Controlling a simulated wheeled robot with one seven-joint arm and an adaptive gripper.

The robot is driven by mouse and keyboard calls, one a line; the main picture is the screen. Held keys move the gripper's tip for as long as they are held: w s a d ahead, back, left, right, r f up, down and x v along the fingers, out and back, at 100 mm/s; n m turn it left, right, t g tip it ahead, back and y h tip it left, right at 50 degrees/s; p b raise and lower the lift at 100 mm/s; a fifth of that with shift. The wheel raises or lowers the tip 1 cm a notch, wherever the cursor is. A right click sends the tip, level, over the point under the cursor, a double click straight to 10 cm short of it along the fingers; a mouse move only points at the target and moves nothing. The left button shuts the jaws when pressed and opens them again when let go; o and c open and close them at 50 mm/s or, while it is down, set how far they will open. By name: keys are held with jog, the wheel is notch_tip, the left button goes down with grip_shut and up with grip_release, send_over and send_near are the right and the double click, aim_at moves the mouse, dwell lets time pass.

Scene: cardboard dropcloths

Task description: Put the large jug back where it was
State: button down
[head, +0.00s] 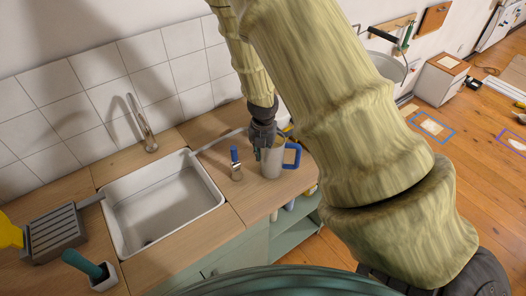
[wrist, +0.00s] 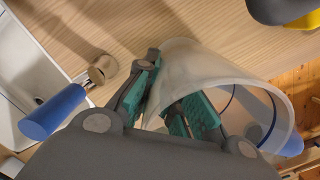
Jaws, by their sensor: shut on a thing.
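The large jug (head: 272,160) is a translucent grey-white vessel with a blue handle on its right side. It is upright at the right end of the wooden counter, right of the sink. In the wrist view the jug (wrist: 215,72) fills the right side, its open rim facing the camera. My gripper (head: 264,145) comes down from above at the jug's left rim. In the wrist view my gripper (wrist: 170,100) has one green-padded finger outside the jug wall and the other inside, shut on the wall. I cannot tell whether the jug's base touches the counter.
A blue-handled brush (head: 236,165) stands just left of the jug, close to my gripper. The white sink (head: 160,200) lies further left, with a tap (head: 146,130) behind it. A grey slotted tray (head: 54,232) is at the far left. The counter's front edge is near the jug.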

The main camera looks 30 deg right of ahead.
jog(key=shift+f+b, duration=0.5)
jog(key=shift+f, duration=0.2)
jog(key=c, duration=1.4)
grip_release()
jog(key=shift+c, duration=0.2)
